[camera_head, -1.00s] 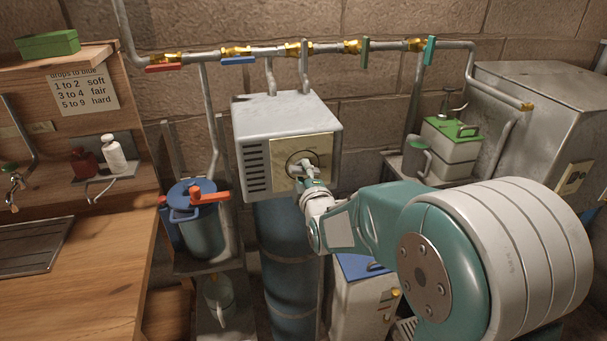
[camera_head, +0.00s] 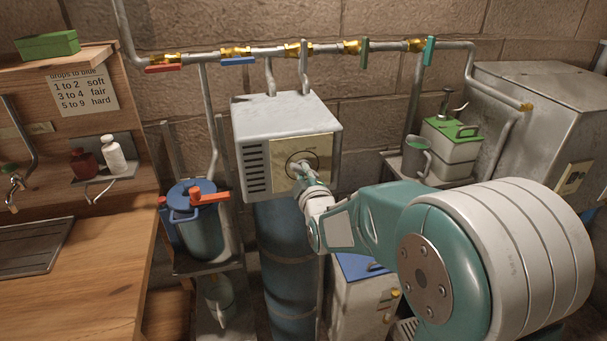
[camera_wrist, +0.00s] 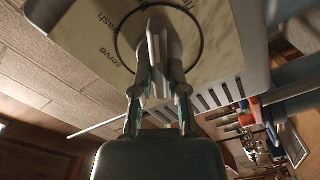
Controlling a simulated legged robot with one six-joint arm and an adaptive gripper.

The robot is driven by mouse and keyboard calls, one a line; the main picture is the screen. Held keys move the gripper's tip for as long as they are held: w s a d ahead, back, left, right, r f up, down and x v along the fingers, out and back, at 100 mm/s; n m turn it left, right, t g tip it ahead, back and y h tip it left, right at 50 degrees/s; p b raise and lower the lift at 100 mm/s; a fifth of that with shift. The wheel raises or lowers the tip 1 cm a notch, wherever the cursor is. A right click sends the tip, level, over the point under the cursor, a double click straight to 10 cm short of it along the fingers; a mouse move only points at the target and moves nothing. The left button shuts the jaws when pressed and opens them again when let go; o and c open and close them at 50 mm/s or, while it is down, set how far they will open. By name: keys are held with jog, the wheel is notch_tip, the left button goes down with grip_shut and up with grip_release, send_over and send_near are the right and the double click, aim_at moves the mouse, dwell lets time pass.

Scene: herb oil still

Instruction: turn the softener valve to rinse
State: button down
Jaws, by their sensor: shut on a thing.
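The softener valve head is a grey box (camera_head: 287,118) on top of a blue tank (camera_head: 287,265). Its pale front plate (camera_head: 318,150) carries a round dial with a grey knob (camera_wrist: 158,45). My gripper (camera_head: 308,176) is at this knob. In the wrist view, my gripper's two fingers (camera_wrist: 160,85) are closed on the knob from either side. The words "serve" and "wash" are readable on the plate, with part of another word at the top edge. I cannot read "rinse". My gripper and arm hide part of the dial in the head view.
A wooden bench (camera_head: 85,270) stands at left. A blue-lidded pot (camera_head: 200,225) is beside the tank. A white box with a blue lid (camera_head: 360,290) stands below my arm. A pipe with several valves (camera_head: 290,50) runs above. A metal cabinet (camera_head: 535,105) stands at right.

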jog(key=shift+f+m, duration=0.1)
jog(key=shift+m, duration=2.2)
jog(key=c, duration=0.6)
grip_release()
jog(key=shift+c, duration=0.2)
jog(key=shift+a, duration=0.1)
jog(key=shift+s, duration=0.3)
jog(key=v, duration=1.1)
jog(key=shift+s, duration=0.15)
